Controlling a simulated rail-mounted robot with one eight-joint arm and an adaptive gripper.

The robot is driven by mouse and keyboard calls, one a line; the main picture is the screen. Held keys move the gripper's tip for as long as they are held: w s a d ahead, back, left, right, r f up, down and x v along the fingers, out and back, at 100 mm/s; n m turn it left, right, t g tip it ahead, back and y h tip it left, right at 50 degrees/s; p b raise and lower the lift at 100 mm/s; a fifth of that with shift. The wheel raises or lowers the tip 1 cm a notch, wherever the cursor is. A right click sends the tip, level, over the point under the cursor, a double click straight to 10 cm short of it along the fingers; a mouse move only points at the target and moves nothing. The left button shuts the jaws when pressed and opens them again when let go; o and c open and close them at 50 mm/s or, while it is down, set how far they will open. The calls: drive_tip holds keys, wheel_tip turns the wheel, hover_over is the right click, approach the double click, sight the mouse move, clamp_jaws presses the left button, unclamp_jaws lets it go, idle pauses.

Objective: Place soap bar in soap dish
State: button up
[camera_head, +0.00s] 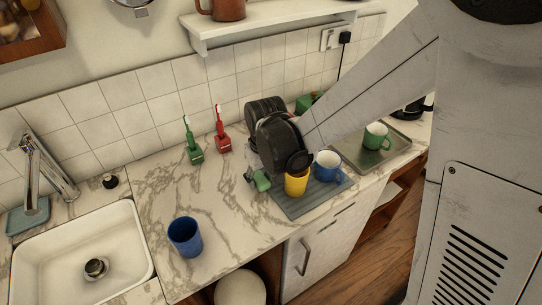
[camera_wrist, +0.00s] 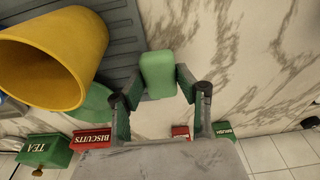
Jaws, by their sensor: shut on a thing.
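The green soap bar (camera_wrist: 158,72) is held between the fingertips of my gripper (camera_wrist: 159,86) in the wrist view. In the head view the soap bar (camera_head: 262,182) shows below my gripper (camera_head: 254,178), close to the yellow cup; its height over the counter is hard to tell. My gripper is shut on the soap bar. A blue-teal dish (camera_head: 28,217), which looks like the soap dish, sits at the far left beside the tap, behind the sink.
The yellow cup (camera_head: 296,184) and a blue mug (camera_head: 328,167) stand on a grey mat (camera_head: 305,207). Green (camera_head: 194,152) and red (camera_head: 222,141) toothbrush holders stand near the wall. A blue cup (camera_head: 185,237) stands near the sink (camera_head: 60,270).

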drive_tip(key=shift+w+d, duration=0.25)
drive_tip(key=shift+d, duration=0.25)
drive_tip(key=shift+w+d, duration=0.35)
drive_tip(key=shift+d, duration=0.25)
drive_tip(key=shift+w+d, duration=0.3)
drive_tip(key=shift+d, duration=0.25)
drive_tip(key=shift+w+d+f, duration=0.1)
drive_tip(key=shift+d+f, duration=0.15)
drive_tip(key=shift+f, duration=0.75)
drive_tip(key=o, duration=0.9)
drive_tip(key=shift+r, duration=0.1)
